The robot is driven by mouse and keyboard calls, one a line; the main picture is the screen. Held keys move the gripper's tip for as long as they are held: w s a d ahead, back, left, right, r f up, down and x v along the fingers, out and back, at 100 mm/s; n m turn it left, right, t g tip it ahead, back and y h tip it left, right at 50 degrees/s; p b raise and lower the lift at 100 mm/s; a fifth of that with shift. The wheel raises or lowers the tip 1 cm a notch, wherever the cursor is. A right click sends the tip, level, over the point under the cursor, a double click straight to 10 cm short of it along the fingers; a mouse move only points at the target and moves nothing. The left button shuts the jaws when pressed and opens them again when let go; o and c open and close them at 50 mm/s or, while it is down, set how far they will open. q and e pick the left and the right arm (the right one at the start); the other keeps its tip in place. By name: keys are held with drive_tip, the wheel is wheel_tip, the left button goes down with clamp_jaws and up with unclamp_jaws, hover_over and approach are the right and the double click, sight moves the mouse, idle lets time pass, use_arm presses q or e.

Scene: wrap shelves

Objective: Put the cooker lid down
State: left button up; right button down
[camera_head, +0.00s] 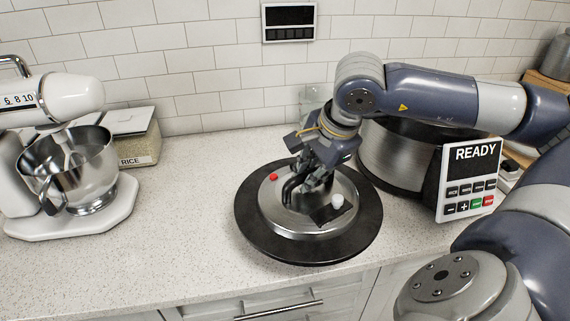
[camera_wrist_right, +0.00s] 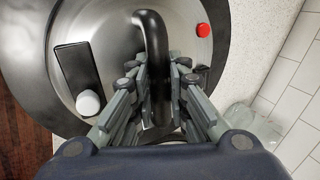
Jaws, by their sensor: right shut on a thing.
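The cooker lid (camera_head: 343,231) is a round steel lid with a wide black rim, a red button and a white knob. In the head view it is over the counter left of the cooker; I cannot tell if its rim touches the counter. My right gripper (camera_head: 308,183) is above its middle, shut on the black lid handle. The right wrist view shows the fingers (camera_wrist_right: 159,85) on both sides of the handle (camera_wrist_right: 151,35). The cooker (camera_head: 389,159) is a steel pot with a READY panel (camera_head: 468,180), partly hidden behind my right arm. My left gripper is not in view.
A stand mixer (camera_head: 70,99) with a steel bowl and a RICE container (camera_head: 135,137) stand at the left. The counter between the mixer and the lid is clear (camera_head: 190,215). A clear container (camera_head: 312,100) is near the wall. The counter's front edge runs below the lid.

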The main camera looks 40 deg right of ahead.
sight(280, 180)
drive_tip(key=shift+w+a+p, duration=0.4)
drive_tip(key=shift+w+p, duration=0.15)
drive_tip(key=shift+w, duration=0.2)
drive_tip(key=shift+w+a+p, duration=0.4)
drive_tip(key=shift+w+p, duration=0.15)
drive_tip(key=shift+w, duration=0.25)
drive_tip(key=shift+w+a+p, duration=0.4)
drive_tip(key=shift+w+p, duration=0.15)
drive_tip(key=shift+w, duration=0.2)
drive_tip(key=w+a+p, duration=0.1)
drive_tip(key=w, duration=0.2)
drive_tip(key=w+a+p, duration=0.2)
drive_tip(key=w, duration=0.1)
drive_tip(key=w+a+f+p, duration=0.1)
drive_tip(key=w, duration=0.2)
drive_tip(key=shift+a, duration=0.25)
drive_tip(key=shift+f+p, duration=0.8)
drive_tip(key=shift+f, duration=0.35)
drive_tip(key=shift+w+f, duration=0.15)
drive_tip(key=shift+f, duration=0.55)
drive_tip(key=shift+f+b, duration=0.3)
drive_tip(key=shift+b, duration=0.05)
drive_tip(key=shift+f+b, duration=0.3)
drive_tip(key=shift+b, duration=0.05)
